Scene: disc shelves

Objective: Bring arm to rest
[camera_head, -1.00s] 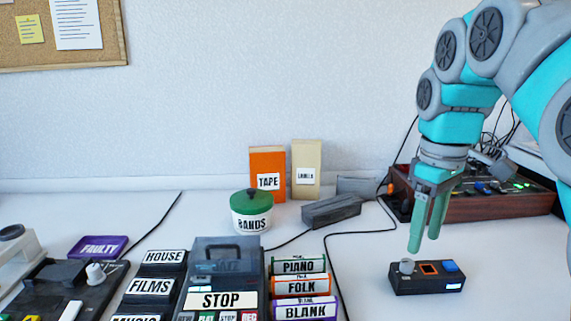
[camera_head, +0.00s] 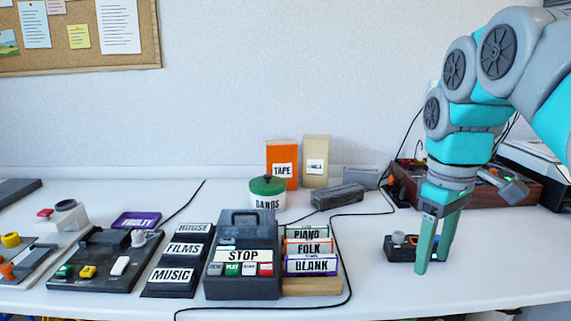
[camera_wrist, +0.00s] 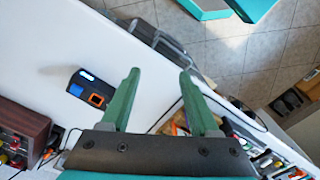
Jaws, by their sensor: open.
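My arm reaches in from the right in the head view, bent downward. My gripper (camera_head: 434,268) points down at the right of the table, its green fingers in front of the small black control box (camera_head: 400,247) and hiding its right part. In the wrist view the two fingers of my gripper (camera_wrist: 158,80) are spread apart with nothing between them. The black control box (camera_wrist: 88,91) with a blue button and an orange-framed square lies to the left of the fingers there, apart from them.
A tape deck (camera_head: 240,285) with a STOP label stands mid-table, beside labelled cassettes (camera_head: 312,247) and black label blocks (camera_head: 172,276). The BANDS pot (camera_head: 267,199) and two boxes stand behind. A wooden mixer (camera_head: 404,186) is behind my gripper. The table front right is clear.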

